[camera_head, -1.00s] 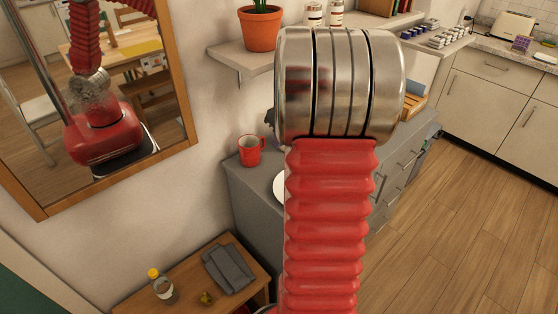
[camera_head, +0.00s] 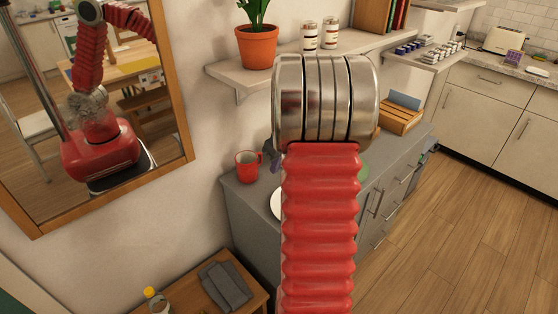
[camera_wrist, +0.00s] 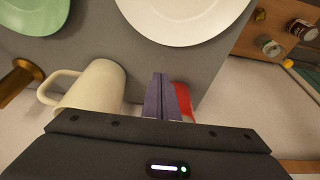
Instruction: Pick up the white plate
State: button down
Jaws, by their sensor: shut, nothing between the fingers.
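The white plate (camera_wrist: 185,12) lies on the grey cabinet top (camera_wrist: 120,50) at the top of the wrist view, partly cut off by the frame. In the head view only a sliver of the white plate (camera_head: 276,204) shows left of my red arm, which hides the rest. My gripper (camera_wrist: 162,82) is shut and empty; in the wrist view its fingers point toward the plate with a gap between in the picture. The gap's true height is hard to tell.
A cream mug (camera_wrist: 97,86) is left of my fingers, and a red mug (camera_head: 247,165) stands near the wall. A green dish (camera_wrist: 32,28) lies near the white plate. A shelf (camera_head: 290,65) with a potted plant (camera_head: 257,45) juts above the cabinet.

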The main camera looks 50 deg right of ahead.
jog(key=x, duration=0.4)
jog(key=shift+f, duration=0.3)
jog(key=shift+s+a, duration=0.15)
jog(key=shift+s, duration=1.75)
jog(key=s, duration=0.6)
jog(key=shift+a, duration=0.35)
jog(key=shift+w, duration=0.1)
